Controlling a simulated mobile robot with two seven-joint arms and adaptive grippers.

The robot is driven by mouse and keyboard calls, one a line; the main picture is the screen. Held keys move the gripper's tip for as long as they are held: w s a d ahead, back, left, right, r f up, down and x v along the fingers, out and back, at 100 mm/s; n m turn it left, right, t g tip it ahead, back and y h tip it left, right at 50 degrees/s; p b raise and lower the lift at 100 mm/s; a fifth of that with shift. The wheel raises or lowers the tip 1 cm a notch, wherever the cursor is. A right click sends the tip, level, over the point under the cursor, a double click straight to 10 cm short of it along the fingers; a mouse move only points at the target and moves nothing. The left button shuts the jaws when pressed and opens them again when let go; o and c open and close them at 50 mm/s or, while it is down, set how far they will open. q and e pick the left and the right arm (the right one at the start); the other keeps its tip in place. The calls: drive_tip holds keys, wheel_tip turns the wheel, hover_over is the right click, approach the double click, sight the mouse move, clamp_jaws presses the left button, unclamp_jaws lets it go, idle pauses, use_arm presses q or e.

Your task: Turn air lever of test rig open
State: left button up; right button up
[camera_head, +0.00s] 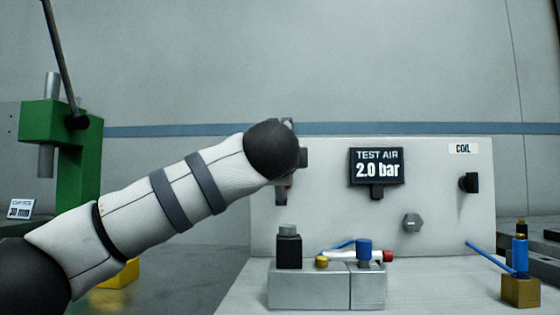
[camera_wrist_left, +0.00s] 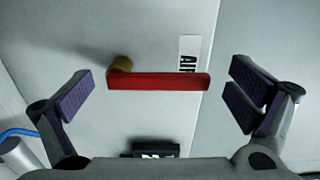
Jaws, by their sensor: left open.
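The air lever is a red bar (camera_wrist_left: 165,82) on a brass pivot (camera_wrist_left: 120,66), seen in the left wrist view. The bar runs from the pivot to the right in that view, past the edge of the AIR label (camera_wrist_left: 188,55). My left gripper (camera_wrist_left: 163,90) is open, its purple-padded fingers apart at either side of the lever, with clear gaps between pads and bar. In the head view my left arm reaches to the test rig panel (camera_head: 330,225), and its wrist hides the lever and most of the gripper. My right gripper is not in view.
A green press (camera_head: 75,150) stands at the left.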

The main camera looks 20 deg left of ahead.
use_arm(q)
drive_tip(key=s+d, duration=0.2)
drive_tip(key=s, duration=0.8)
drive_tip(key=shift+s, duration=0.2)
